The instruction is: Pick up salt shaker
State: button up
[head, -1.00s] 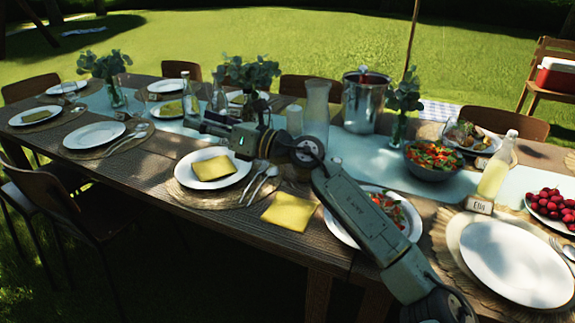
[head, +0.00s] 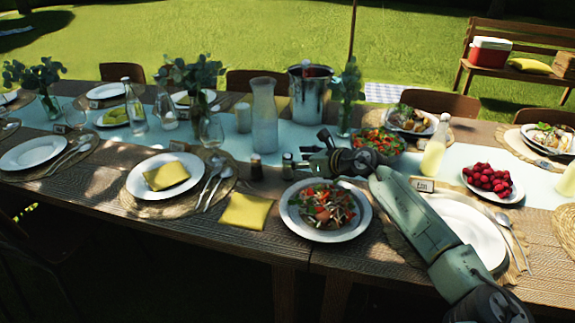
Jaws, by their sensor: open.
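Two small shakers stand upright on the wooden table (head: 190,215), right of the plate with a yellow napkin. The left one (head: 256,169) is dark brown. My gripper (head: 308,156) is open and points left, just to the right of the right shaker. Its fingers are small and dark here, and I cannot tell whether they touch that shaker. Nothing shows held between them.
A salad plate (head: 325,210) lies below my gripper. A glass carafe (head: 264,118) stands behind the shakers, with a metal bucket (head: 309,95) and a vase of greenery (head: 347,95) farther back. A folded yellow napkin (head: 246,211) lies in front of the shakers.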

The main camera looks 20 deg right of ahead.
aim_at(291, 157)
jog(key=p+x, duration=0.2)
jog(key=x, duration=0.2)
jog(key=shift+w+a, duration=0.1)
jog(key=shift+w, duration=0.2)
jog(key=shift+w+a+f, duration=0.15)
jog(key=shift+w+f, duration=0.05)
jog(key=shift+w, duration=0.1)
grip_shut()
